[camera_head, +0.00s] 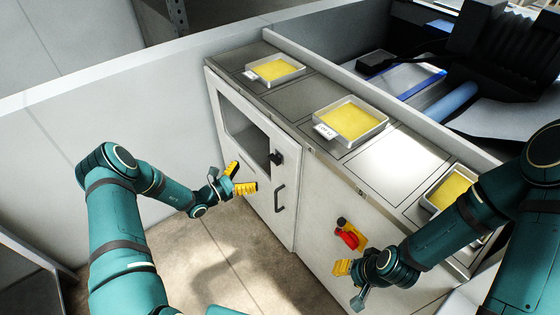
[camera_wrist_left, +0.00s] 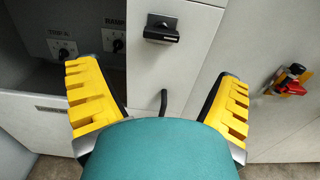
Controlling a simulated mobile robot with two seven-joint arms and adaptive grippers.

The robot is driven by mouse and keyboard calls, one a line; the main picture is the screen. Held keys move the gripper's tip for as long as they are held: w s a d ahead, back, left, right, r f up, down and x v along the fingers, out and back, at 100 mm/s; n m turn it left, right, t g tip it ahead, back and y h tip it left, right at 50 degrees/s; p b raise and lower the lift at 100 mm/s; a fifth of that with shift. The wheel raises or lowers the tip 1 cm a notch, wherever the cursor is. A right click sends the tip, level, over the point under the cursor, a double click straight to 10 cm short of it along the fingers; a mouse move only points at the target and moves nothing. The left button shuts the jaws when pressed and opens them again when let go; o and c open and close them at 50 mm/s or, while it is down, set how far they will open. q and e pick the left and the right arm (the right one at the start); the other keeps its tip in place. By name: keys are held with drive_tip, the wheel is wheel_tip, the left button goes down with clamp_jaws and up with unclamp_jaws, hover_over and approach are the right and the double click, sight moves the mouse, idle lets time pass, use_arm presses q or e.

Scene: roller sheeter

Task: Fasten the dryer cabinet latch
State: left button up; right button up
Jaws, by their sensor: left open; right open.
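The dryer cabinet door (camera_head: 262,188) is a pale panel with a dark window-like recess. Its latch (camera_head: 277,158) is a black knob to the right of the recess; it also shows at the top of the left wrist view (camera_wrist_left: 161,29). A black bar handle (camera_head: 280,198) sits below it. I cannot tell whether the door is flush with its frame. My left gripper (camera_head: 239,179) is open and empty in front of the door, left of the latch and apart from it. My right gripper (camera_head: 349,283) is in front of the cabinet's right part, partly hidden by its wrist.
A red switch on a yellow plate (camera_head: 348,236) is right of the door, close to my right gripper. Trays with yellow contents (camera_head: 350,121) stand on the cabinet top. Labelled knobs (camera_wrist_left: 113,42) show inside the recess. Floor before the door is clear.

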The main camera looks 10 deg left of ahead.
sight(272, 161)
use_arm(q)
drive_tip(key=x, duration=1.2)
drive_tip(key=shift+s+d+b, duration=0.1)
drive_tip(key=shift+s+b, duration=0.05)
drive_tip(key=shift+b, duration=0.25)
drive_tip(key=c, duration=1.2)
